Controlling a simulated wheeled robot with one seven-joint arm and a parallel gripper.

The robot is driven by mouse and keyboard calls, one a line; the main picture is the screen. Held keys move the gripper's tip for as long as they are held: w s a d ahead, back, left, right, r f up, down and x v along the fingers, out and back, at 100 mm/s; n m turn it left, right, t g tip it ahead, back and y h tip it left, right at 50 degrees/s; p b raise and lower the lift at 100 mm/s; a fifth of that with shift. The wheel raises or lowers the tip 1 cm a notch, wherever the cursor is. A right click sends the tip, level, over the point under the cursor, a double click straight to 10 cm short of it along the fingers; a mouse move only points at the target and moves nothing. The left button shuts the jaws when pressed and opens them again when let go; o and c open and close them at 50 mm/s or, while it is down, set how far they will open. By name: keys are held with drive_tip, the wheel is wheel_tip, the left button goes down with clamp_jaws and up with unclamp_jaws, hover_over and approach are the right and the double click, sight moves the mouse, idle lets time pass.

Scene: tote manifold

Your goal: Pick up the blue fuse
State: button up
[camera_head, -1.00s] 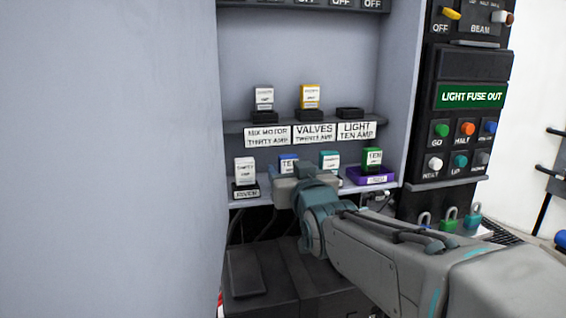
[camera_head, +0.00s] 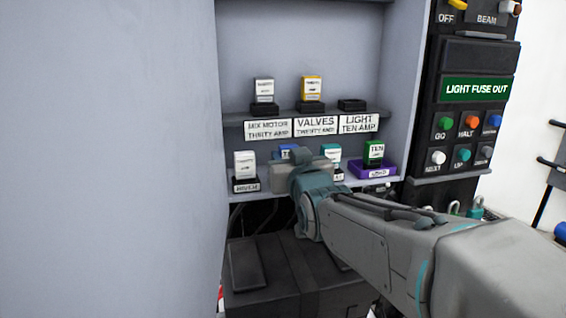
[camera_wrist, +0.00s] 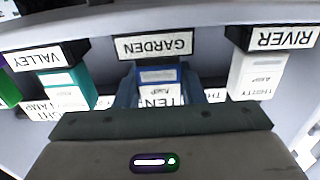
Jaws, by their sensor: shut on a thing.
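The blue fuse (camera_head: 286,150) is on the lower shelf, partly hidden behind my gripper (camera_head: 296,170) in the head view. In the wrist view the blue fuse (camera_wrist: 157,77) has a white label and sits at the GARDEN label (camera_wrist: 153,45). My gripper (camera_wrist: 158,92) has one finger on each side of it and is shut on it. The fuse looks upright; I cannot tell whether it is clear of its holder.
A white fuse (camera_head: 245,165) at RIVER stands left of it, a teal fuse (camera_head: 331,153) right. A green fuse (camera_head: 373,151) stands in a purple holder (camera_head: 374,170). The upper shelf holds a white fuse (camera_head: 264,90), a yellow fuse (camera_head: 311,88) and an empty LIGHT holder (camera_head: 352,105).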

sight(291, 146)
wheel_tip(291, 146, up, 4)
drive_tip(key=shift+s+d+f, duration=0.1)
drive_tip(key=shift+d+f, duration=0.05)
drive_tip(key=s+d+r, duration=0.4)
drive_tip(key=d+r, duration=0.2)
drive_tip(key=d, duration=0.4)
drive_tip(key=shift+d+r, duration=0.35)
drive_tip(key=shift+r, duration=0.05)
drive_tip(key=shift+r, duration=0.1)
wheel_tip(291, 146, up, 2)
drive_tip(key=shift+r+p, duration=0.25)
drive_tip(key=shift+p, duration=0.7)
drive_tip(key=shift+s, duration=0.15)
